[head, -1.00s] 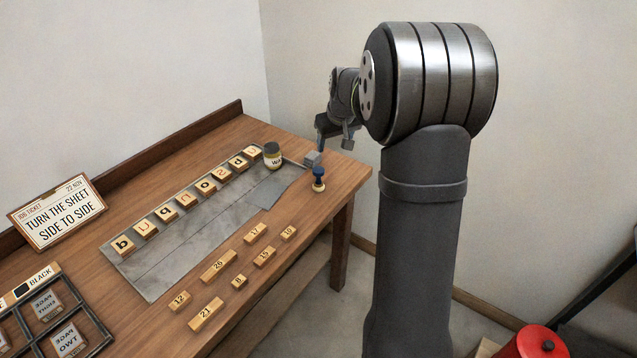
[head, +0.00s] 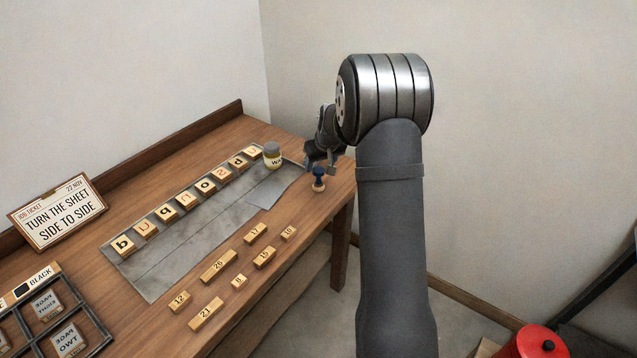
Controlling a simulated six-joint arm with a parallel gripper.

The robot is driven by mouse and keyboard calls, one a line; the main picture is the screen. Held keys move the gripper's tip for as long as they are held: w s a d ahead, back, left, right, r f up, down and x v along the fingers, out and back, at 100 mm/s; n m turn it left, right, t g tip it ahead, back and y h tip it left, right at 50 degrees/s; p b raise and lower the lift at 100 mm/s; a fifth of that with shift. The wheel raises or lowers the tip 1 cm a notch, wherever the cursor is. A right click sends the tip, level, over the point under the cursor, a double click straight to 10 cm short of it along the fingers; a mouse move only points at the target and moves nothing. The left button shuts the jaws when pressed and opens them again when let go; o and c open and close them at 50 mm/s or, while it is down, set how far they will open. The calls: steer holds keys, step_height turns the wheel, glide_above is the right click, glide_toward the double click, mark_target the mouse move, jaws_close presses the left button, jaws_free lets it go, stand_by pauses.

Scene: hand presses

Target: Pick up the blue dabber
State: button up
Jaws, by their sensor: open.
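The blue dabber (head: 319,180) stands upright near the right end of the wooden table, with a blue top and a pale wooden base. My gripper (head: 321,167) is open, low over the table at the dabber. Its fingers show close around or just behind the dabber's blue top. I cannot tell from this view whether they touch it.
A grey mat (head: 150,283) with a row of letter blocks lies left of the dabber. A lidded jar (head: 272,156) stands at its far end. Several numbered blocks (head: 218,267) lie nearer the front. The table's right edge is close to the dabber.

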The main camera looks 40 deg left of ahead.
mark_target(319, 170)
steer(key=shift+x, duration=2.35)
jaws_close()
